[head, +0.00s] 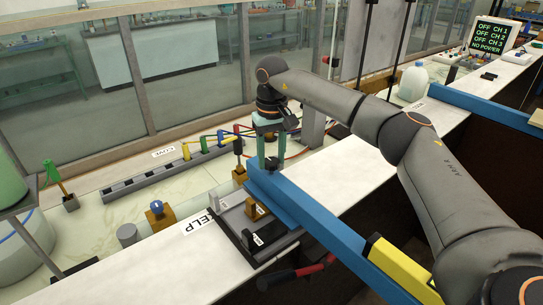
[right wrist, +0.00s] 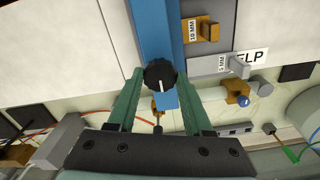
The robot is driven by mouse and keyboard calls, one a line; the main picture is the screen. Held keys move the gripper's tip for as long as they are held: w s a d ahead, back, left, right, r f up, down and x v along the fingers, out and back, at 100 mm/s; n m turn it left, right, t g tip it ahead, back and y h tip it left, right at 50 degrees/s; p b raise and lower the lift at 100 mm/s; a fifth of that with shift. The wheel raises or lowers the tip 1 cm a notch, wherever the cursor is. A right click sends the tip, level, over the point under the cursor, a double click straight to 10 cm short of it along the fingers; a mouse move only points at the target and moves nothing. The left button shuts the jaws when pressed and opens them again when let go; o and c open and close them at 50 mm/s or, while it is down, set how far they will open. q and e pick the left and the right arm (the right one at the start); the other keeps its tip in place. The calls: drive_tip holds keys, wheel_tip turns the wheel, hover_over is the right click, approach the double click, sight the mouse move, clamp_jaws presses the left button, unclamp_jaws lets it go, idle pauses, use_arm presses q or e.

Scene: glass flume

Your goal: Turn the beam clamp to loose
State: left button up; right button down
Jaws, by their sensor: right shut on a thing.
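The beam clamp is a round black knob (right wrist: 160,74) with a white pointer line, on top of the blue beam (right wrist: 151,30) near its end. In the right wrist view the line points toward the bottom of the picture, roughly along the beam. My right gripper (right wrist: 161,88) has its green fingers on either side of the knob and is shut on it. In the head view my right gripper (head: 268,150) reaches down from above onto the far end of the blue beam (head: 330,228), and its fingers partly hide the knob. My left gripper does not show.
Small blocks marked 10 MM (right wrist: 208,32) and 5 MM sit beside the beam, near a HELP label (head: 199,224). A red-handled tool (head: 290,274) is below the bench edge. A yellow block (head: 400,268) lies along the beam.

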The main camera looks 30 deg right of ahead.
sight(272, 161)
idle(0.5)
drive_tip(key=shift+c, duration=1.5)
unclamp_jaws()
drive_tip(key=shift+r, duration=0.1)
wheel_tip(272, 161, up, 12)
drive_tip(key=shift+r, duration=0.2)
